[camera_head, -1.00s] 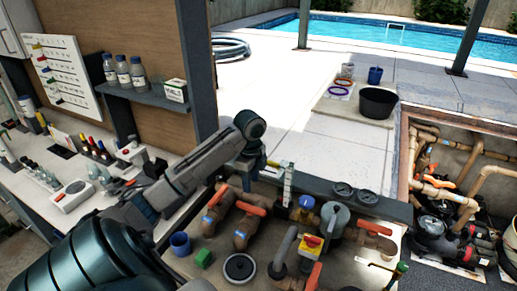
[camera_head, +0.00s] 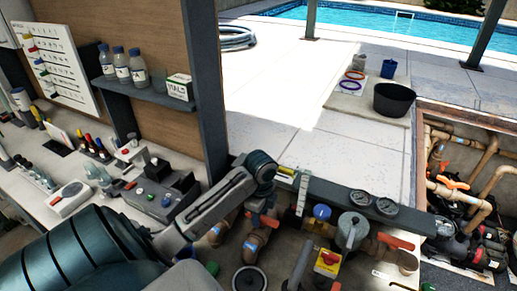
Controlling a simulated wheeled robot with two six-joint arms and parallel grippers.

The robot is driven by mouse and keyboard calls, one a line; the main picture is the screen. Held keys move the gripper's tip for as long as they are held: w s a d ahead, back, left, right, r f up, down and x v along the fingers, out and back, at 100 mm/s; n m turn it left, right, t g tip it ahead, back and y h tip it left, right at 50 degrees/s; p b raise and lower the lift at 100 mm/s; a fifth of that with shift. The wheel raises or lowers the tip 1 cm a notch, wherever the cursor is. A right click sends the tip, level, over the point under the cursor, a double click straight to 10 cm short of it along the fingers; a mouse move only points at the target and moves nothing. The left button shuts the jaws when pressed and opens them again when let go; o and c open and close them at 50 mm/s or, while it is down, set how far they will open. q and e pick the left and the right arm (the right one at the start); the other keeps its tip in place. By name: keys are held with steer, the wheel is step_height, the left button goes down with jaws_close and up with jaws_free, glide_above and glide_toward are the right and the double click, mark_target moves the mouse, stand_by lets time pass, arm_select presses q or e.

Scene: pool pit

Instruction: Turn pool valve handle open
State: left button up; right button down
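Several brown pipe valves stand on the bench at the lower middle. One valve (camera_head: 255,246) has an orange handle (camera_head: 269,221), and another valve (camera_head: 217,232) is just left of it, partly hidden by my arm. A further orange handle (camera_head: 396,242) lies to the right. My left arm reaches in from the lower left. My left gripper (camera_head: 263,204) points down from the wrist, close above the orange handle of the middle valve. Its fingers are small and partly hidden, so contact and opening cannot be told. My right gripper is not in view.
A grey canister (camera_head: 351,230), a blue-capped fitting (camera_head: 321,213) and a yellow-red switch box (camera_head: 327,262) stand right of the gripper. An upright white gauge strip (camera_head: 302,194) is close beside it. A dark rail (camera_head: 334,192) runs behind. The pit (camera_head: 470,170) lies right.

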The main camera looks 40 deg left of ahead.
arm_select(q)
steer(key=shift+w, duration=0.1)
steer(key=shift+c, duration=0.2)
jaws_close()
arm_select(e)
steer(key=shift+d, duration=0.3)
